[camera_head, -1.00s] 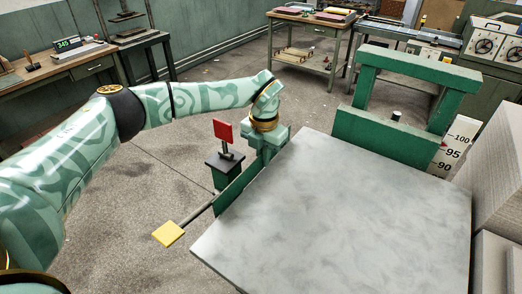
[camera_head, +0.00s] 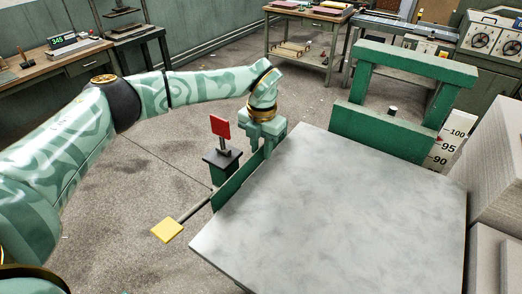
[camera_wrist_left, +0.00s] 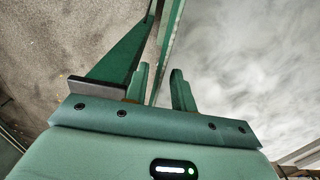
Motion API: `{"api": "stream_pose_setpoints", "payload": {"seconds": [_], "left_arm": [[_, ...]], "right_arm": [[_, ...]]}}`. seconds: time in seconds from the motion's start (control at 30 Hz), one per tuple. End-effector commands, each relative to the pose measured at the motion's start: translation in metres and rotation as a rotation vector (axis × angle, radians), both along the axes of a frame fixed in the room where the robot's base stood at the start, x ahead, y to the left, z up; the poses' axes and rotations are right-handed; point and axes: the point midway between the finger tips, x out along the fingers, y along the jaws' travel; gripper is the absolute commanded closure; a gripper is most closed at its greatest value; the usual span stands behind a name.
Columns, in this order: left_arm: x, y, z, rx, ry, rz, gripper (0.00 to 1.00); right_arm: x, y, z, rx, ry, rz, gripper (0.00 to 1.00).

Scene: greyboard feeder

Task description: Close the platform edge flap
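The platform (camera_head: 345,215) is a pale, marbled grey top. The edge flap (camera_head: 228,188) is a narrow dark green panel along its left edge; its far part is hidden behind my left gripper. My left gripper (camera_head: 264,143) points down at the far end of the flap, beside the platform's edge. In the left wrist view, its two green fingers (camera_wrist_left: 159,88) are apart, with a thin green edge running between them. I cannot tell whether they touch it. My right gripper is not in view.
A red plate (camera_head: 220,127) on a black-topped green post (camera_head: 222,165) stands just left of my gripper. A yellow pad (camera_head: 167,230) on a rod sticks out left. A green frame (camera_head: 385,130) stands at the back. Stacked grey board (camera_head: 500,165) is at right.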

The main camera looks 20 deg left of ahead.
Motion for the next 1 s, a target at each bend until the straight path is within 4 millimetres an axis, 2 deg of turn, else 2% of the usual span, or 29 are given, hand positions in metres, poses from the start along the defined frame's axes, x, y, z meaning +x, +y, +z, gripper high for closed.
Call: {"api": "stream_pose_setpoints", "payload": {"seconds": [0.03, 0.3, 0.5, 0.7, 1.0], "left_arm": [[0.001, 0.0, 0.015, 0.0, -0.006, 0.0, 0.75], [0.001, -0.001, 0.089, 0.0, -0.006, 0.0, 0.75], [0.001, -0.002, 0.129, 0.0, -0.004, 0.0, 0.75], [0.0, -0.002, 0.145, 0.001, -0.002, 0.0, 0.75], [0.0, -0.002, 0.146, 0.0, -0.001, 0.0, 0.75]], "right_arm": [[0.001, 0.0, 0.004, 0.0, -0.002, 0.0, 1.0], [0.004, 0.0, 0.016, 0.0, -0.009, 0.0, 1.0], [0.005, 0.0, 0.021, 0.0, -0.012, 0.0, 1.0], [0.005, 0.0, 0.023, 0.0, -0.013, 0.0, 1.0], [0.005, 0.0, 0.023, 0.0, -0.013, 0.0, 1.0]]}}
